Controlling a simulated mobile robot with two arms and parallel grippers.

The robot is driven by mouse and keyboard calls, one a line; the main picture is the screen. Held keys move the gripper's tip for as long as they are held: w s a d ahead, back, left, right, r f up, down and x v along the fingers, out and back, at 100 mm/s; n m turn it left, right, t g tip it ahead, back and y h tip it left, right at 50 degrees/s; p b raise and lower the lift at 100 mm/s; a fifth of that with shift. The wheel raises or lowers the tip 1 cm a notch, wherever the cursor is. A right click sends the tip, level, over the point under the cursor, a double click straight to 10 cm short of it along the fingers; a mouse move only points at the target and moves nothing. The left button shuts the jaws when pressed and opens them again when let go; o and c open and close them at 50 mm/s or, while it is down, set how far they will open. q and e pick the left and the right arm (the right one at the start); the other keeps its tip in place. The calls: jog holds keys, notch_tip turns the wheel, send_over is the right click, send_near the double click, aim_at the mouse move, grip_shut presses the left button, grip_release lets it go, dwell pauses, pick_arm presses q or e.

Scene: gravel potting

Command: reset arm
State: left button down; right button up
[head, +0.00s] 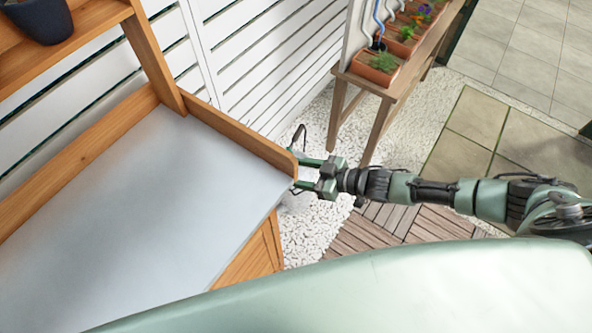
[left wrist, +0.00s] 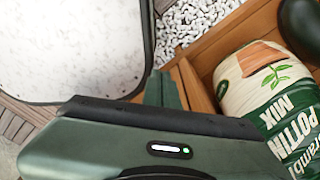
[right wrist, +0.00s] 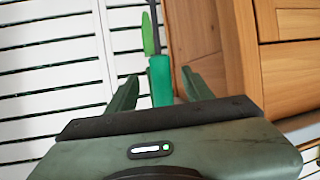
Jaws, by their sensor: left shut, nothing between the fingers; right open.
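My right gripper (head: 301,173) is at the end of the arm from the right in the head view, beside the right end of the potting bench (head: 150,200). Its fingers are apart in the right wrist view (right wrist: 162,88). A green-handled tool (right wrist: 160,80) shows upright between or just beyond them; I cannot tell if it touches either finger. My left gripper (left wrist: 161,84) shows only in the left wrist view, with its fingers together and nothing between them. It is over a wooden crate (left wrist: 196,90) holding a potting mix bag (left wrist: 262,85).
A dark pot (head: 38,18) stands on the bench's upper shelf. A wooden stand (head: 397,90) with several planters (head: 375,68) is behind my right arm. A white slatted fence (head: 255,55) runs along the back. A pale dark-rimmed panel (left wrist: 75,45) is left of the crate. The bench top is clear.

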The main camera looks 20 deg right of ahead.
jog(key=v, duration=0.7)
jog(key=w+d+f+m+t+h, duration=0.1)
jog(key=w+d+f+m+h, duration=0.2)
jog(key=f, duration=0.8)
jog(key=s+d+f+m+g+h, duration=0.1)
jog(key=s+d+f+h, duration=0.2)
jog(key=s+f, duration=0.35)
jog(key=s+d+f+m+g+h, duration=0.1)
jog(key=s+d+f+h, duration=0.2)
jog(key=f, duration=0.6)
jog(key=s+a+f+m+g, duration=0.1)
jog(key=s+f, duration=0.5)
jog(key=s, duration=0.9)
jog(key=s+a+f+m+g+h, duration=0.1)
jog(key=s+a+f+g, duration=0.2)
jog(key=s, duration=1.1)
notch_tip(320, 180, down, 4)
jog(key=g, duration=0.2)
jog(key=shift+s+a+m+g+h+b, duration=0.15)
jog(key=shift+s+m+g+h+b, duration=0.15)
jog(key=shift+s+g, duration=0.1)
jog(key=shift+r, duration=0.15)
